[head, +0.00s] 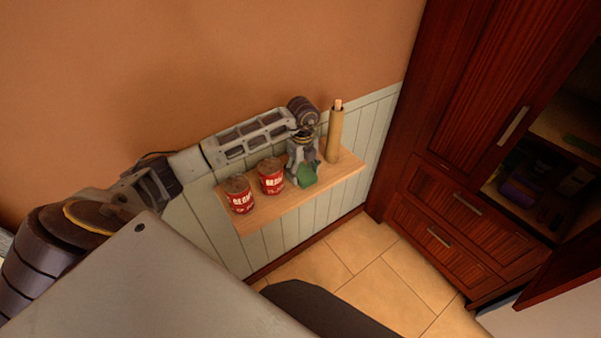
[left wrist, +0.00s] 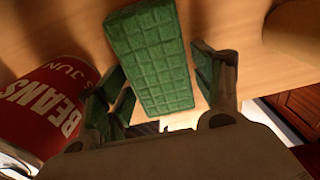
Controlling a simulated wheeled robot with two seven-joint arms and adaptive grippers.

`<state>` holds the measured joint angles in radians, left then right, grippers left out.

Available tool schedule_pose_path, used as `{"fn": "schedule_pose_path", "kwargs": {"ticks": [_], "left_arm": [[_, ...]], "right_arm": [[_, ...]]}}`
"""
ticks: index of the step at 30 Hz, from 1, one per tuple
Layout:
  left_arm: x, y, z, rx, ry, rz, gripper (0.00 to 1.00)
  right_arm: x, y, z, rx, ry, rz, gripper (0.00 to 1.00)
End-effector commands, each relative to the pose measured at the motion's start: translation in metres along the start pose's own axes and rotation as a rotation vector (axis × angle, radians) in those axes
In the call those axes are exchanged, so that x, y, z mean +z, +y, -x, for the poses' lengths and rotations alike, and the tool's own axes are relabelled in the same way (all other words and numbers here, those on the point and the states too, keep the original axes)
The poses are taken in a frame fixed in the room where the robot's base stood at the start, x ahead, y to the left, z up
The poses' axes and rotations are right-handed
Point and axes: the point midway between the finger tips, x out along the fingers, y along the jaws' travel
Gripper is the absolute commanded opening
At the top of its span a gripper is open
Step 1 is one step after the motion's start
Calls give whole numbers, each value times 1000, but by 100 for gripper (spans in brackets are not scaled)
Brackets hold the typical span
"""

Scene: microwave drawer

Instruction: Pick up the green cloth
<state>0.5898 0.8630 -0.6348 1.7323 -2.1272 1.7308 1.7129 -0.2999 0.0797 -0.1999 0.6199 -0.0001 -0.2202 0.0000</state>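The green cloth (left wrist: 150,55) is a flat rectangle with a grid pattern on the wooden shelf. It lies between the two fingers of my left gripper (left wrist: 162,82) in the left wrist view, with a visible gap on its right side. The fingers are spread apart and do not visibly pinch it. In the head view my left gripper (head: 302,168) points down over the shelf, with the green cloth (head: 306,176) at its fingertips and partly hidden by it. My right gripper is not in view.
Two red bean cans (head: 271,176) (head: 240,194) stand on the shelf (head: 285,205) to the left of the gripper; one can (left wrist: 45,108) is very close to the left finger. A tan cylinder (head: 334,135) stands to the right. A dark red cabinet (head: 465,205) stands farther right.

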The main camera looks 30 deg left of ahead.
Motion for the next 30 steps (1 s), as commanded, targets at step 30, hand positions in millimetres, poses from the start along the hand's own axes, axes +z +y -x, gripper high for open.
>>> {"fn": "schedule_pose_path", "kwargs": {"ticks": [30], "left_arm": [[0,-1,55,-4,-2,-1,37]], "right_arm": [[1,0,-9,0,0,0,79]]}}
